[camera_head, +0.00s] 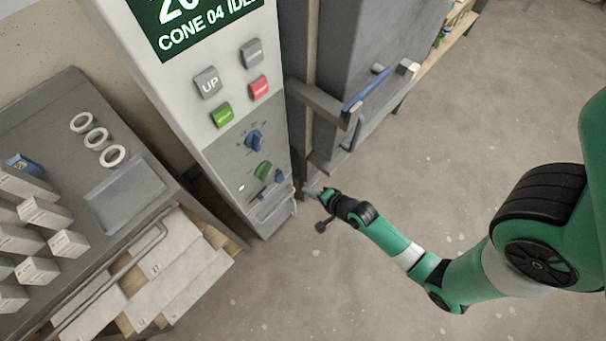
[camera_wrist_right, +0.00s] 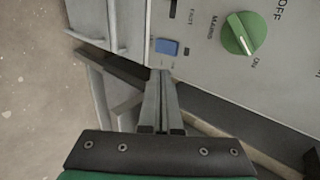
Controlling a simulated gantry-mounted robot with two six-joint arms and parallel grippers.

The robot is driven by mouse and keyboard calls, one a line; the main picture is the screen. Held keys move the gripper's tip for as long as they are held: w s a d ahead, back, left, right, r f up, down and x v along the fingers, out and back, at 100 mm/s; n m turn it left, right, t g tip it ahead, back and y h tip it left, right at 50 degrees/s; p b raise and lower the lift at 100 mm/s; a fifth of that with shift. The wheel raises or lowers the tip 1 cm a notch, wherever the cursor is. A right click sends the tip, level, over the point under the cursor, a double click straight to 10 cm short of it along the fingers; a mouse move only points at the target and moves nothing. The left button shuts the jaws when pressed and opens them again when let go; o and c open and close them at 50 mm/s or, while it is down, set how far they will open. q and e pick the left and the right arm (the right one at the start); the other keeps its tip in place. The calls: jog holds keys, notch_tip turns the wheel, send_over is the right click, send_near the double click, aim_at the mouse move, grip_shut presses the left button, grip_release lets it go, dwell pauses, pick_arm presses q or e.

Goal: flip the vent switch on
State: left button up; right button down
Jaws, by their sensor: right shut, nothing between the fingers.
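The kiln's grey control panel (camera_head: 240,155) faces the room, and also fills the upper right of the wrist view (camera_wrist_right: 205,60). A small blue rocker switch (camera_wrist_right: 167,46) sits near the panel's edge; its label is too small to read. It appears low on the panel in the head view (camera_head: 279,177). My right gripper (camera_head: 308,191) is beside the panel's lower right edge. In the wrist view its fingers (camera_wrist_right: 161,76) are shut and empty, tips just short of the blue switch. I cannot tell if they touch. My left gripper is out of view.
A green knob (camera_wrist_right: 243,33) sits near the switch. A blue dial (camera_head: 254,140) and several push buttons are higher up. A table with white rings (camera_head: 97,138) stands at left. Floor (camera_head: 430,170) is clear.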

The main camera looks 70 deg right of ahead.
dwell(0.3)
notch_tip(320, 180, down, 7)
jog(key=s+m+t+h+b, duration=0.1)
jog(key=m+t+b, duration=0.3)
jog(key=m+b, duration=1.4)
jog(key=shift+s+a+h, duration=0.3)
jog(key=shift+s+a, duration=0.15)
jog(key=shift+s, duration=0.35)
jog(key=shift+r, duration=0.1)
